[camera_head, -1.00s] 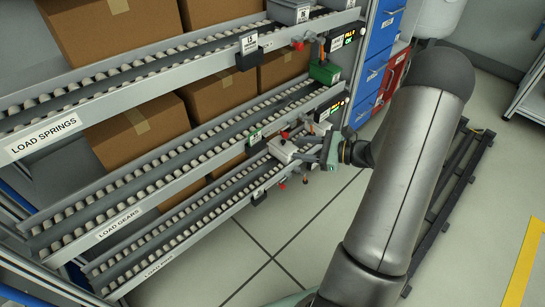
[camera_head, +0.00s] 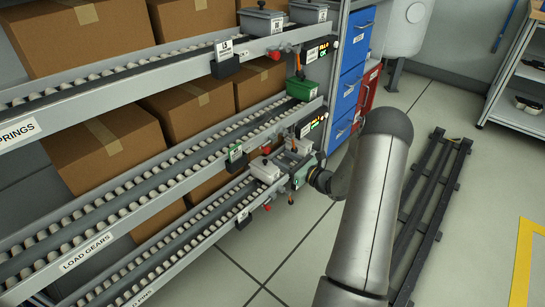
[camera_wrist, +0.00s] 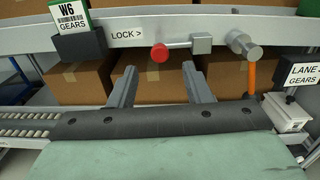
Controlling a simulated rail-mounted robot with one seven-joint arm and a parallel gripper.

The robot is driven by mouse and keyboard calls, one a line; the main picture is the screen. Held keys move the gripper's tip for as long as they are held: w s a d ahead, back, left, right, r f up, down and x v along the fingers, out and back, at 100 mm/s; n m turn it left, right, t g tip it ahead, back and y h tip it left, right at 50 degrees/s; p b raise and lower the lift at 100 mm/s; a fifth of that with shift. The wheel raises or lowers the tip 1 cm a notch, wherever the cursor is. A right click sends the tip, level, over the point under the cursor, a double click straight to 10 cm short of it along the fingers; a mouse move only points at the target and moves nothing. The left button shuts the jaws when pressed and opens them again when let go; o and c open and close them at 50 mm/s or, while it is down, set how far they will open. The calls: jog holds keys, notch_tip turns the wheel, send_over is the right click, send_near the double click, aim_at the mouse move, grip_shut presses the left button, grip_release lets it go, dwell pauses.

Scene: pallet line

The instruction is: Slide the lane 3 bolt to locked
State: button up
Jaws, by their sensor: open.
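The bolt shows in the wrist view as a red knob (camera_wrist: 159,53) on a short metal rod running right into a grey bracket (camera_wrist: 202,43). It is on the rail below a "LOCK >" label (camera_wrist: 127,33). My gripper (camera_wrist: 160,72) is open and empty, its two fingers apart on either side of the knob's line; the knob appears just beyond the tips, and I cannot tell if they touch. A sign (camera_wrist: 300,72) reads "LANE" and "GEARS"; its number is cut off. In the head view my gripper (camera_head: 284,162) is at the middle rail's right end, near its red knob (camera_head: 266,150).
An orange-handled lever (camera_wrist: 250,78) hangs right of the bracket. A "W6 GEARS" card (camera_wrist: 68,18) sits in a black holder on the left. A pale bin (camera_wrist: 288,112) is at lower right. Cardboard boxes (camera_wrist: 155,85) stand behind.

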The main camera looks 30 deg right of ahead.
aim_at(269, 150)
jog(key=b+x, duration=0.1)
jog(key=x, duration=0.4)
jog(key=shift+w+a, duration=0.15)
jog(key=shift+w, duration=0.15)
